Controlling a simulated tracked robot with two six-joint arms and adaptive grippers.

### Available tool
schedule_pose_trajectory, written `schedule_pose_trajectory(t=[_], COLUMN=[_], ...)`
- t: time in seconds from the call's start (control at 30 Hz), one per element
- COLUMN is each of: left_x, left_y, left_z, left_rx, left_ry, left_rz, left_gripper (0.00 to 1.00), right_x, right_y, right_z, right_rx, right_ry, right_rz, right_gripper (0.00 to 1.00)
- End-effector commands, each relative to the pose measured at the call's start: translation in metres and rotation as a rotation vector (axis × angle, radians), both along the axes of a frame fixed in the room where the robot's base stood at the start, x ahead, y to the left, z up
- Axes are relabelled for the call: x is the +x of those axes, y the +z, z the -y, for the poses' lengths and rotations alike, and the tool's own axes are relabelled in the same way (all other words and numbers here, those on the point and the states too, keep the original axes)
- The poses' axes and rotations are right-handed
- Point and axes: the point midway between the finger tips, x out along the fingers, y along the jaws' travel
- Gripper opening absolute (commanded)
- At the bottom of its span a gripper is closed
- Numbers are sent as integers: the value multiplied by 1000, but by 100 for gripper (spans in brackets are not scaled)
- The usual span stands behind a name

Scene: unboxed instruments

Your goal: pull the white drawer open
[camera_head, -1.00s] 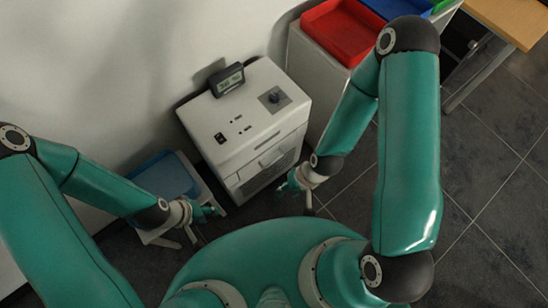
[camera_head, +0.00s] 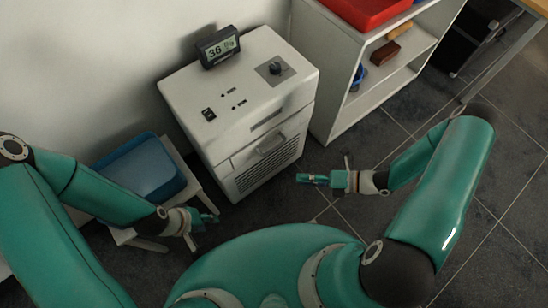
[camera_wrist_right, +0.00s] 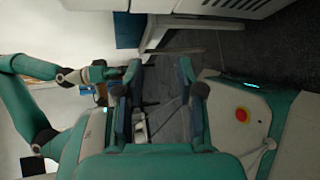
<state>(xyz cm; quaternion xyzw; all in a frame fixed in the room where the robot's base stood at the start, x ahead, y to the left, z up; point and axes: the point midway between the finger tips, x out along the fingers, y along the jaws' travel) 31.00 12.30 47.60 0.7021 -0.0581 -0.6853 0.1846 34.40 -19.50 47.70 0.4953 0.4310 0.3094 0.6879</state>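The white cabinet (camera_head: 236,91) stands against the wall in the head view. Its drawer front (camera_head: 270,150) has a light bar handle (camera_head: 272,143) and sits flush, shut, above a slatted vent. My right gripper (camera_head: 303,179) is to the right of the cabinet's front and lower in the picture, apart from the handle and pointing left. In the right wrist view the right gripper's fingers (camera_wrist_right: 159,75) are spread with nothing between them. My left gripper (camera_head: 212,218) is in front of the blue tray's stool, away from the drawer; its finger opening is unclear.
A display (camera_head: 219,47) stands on the cabinet top. A blue tray (camera_head: 142,170) rests on a white stool (camera_head: 180,165) at left. An open shelf (camera_head: 345,105) with a red bin (camera_head: 362,10) stands at right. Dark floor is clear in front of the shelf.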

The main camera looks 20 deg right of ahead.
Motion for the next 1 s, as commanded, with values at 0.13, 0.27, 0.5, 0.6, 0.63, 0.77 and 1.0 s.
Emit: schedule_pose_trajectory(t=[0.13,0.27,0.5,0.6,0.63,0.77,1.0], left_x=[0,0,0,0,0,0,0], left_y=[-26,-28,-28,-30,-31,-33,-37], left_z=[0,0,0,0,0,0,0], left_rx=[0,0,0,0,0,0,0], left_ry=[0,0,0,0,0,0,0], left_rz=[1,1,1,1,1,1,1], left_gripper=[40,40,40,40,40,40,40], right_x=[29,40,63,78,83,103,137], right_y=[-27,-29,-33,-38,-39,-45,-54], right_z=[50,62,39,24,20,0,-30], right_rx=[161,210,212,211,211,209,208], right_ry=[-319,-403,-400,-397,-398,-397,-399], right_rz=[-98,-117,-117,-117,-117,-117,-116], right_gripper=[37,37,37,37,37,37,37])
